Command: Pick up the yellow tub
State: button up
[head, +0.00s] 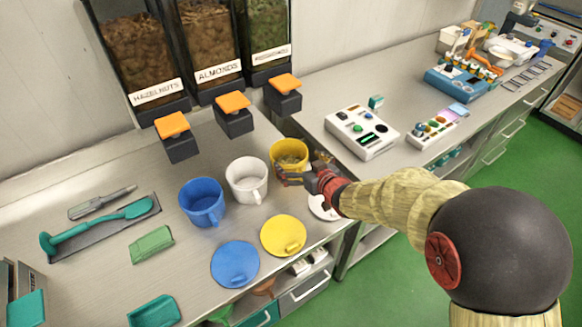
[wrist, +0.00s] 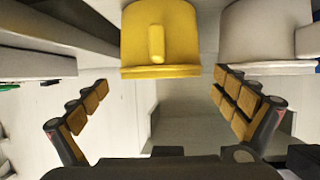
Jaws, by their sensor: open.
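The yellow tub (head: 289,153) stands upright on the steel counter in the head view, to the right of the white tub, with a brownish content showing inside. In the wrist view the yellow tub (wrist: 160,38) is at the top middle, its handle facing me. My gripper (head: 283,179) is in front of the tub's near right side in the head view. In the wrist view my gripper (wrist: 160,95) has its two fingers spread wide with nothing between them. The tub lies beyond the fingertips, apart from them as far as I can tell.
The white tub (head: 246,180) is close on the left, with the blue tub (head: 203,202) beyond it. A yellow lid (head: 284,235) and a blue lid (head: 235,264) lie in front. Dispensers with orange levers (head: 284,83) overhang behind. A white control box (head: 361,131) stands on the right counter.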

jog(key=b+x, duration=0.2)
jog(key=x, duration=0.2)
jog(key=shift+a+f, duration=0.2)
jog(key=shift+f, duration=0.1)
jog(key=shift+w+a, duration=0.2)
jog(key=shift+w, duration=0.35)
jog(key=c, duration=0.3)
jog(key=c, duration=0.8)
jog(key=shift+c, duration=0.2)
